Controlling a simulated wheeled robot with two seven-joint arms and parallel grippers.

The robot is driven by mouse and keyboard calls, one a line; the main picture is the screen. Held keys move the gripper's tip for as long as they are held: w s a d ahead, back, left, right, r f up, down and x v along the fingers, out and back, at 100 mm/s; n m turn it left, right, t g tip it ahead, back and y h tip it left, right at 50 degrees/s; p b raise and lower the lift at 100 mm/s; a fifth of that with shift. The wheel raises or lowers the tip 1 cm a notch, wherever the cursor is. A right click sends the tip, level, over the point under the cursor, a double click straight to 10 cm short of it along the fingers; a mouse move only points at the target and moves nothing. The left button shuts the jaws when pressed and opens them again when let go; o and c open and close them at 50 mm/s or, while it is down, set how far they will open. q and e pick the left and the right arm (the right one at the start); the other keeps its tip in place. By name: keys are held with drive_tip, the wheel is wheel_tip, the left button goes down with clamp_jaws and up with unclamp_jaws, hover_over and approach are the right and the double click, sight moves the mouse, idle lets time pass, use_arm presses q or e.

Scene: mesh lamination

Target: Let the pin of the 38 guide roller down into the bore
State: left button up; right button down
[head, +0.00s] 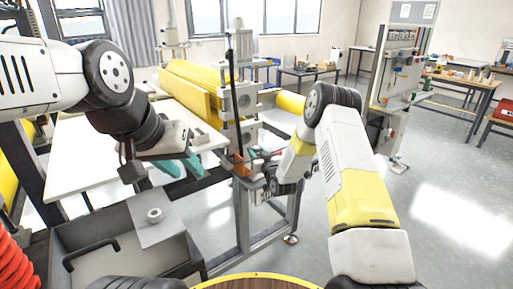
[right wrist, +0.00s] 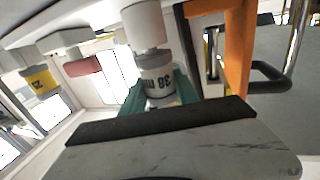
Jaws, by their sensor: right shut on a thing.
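The 38 guide roller (right wrist: 160,82) is grey, with "38 mm" printed on it and a pale upper part. It sits between the teal fingers of my right gripper (right wrist: 160,98), which is shut on it. In the head view my right gripper (head: 264,166) is at the machine's upright frame (head: 240,95), small and partly hidden by its wrist. The roller's pin and the bore cannot be made out. My left gripper (head: 183,166) has its teal fingers apart, with nothing between them, above the white table at left.
A roller with a yellow band (right wrist: 39,80) and a red roller (right wrist: 82,67) are left of the held roller. An orange bar (right wrist: 238,50) stands close on its right. Floor at right is clear.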

drive_tip(key=shift+f, duration=0.45)
drive_tip(key=c, duration=0.8)
unclamp_jaws()
drive_tip(key=shift+c, duration=0.2)
drive_tip(key=shift+s, duration=0.15)
drive_tip(key=v, duration=0.7)
drive_tip(key=shift+s+d, duration=0.15)
drive_tip(key=shift+s, duration=0.1)
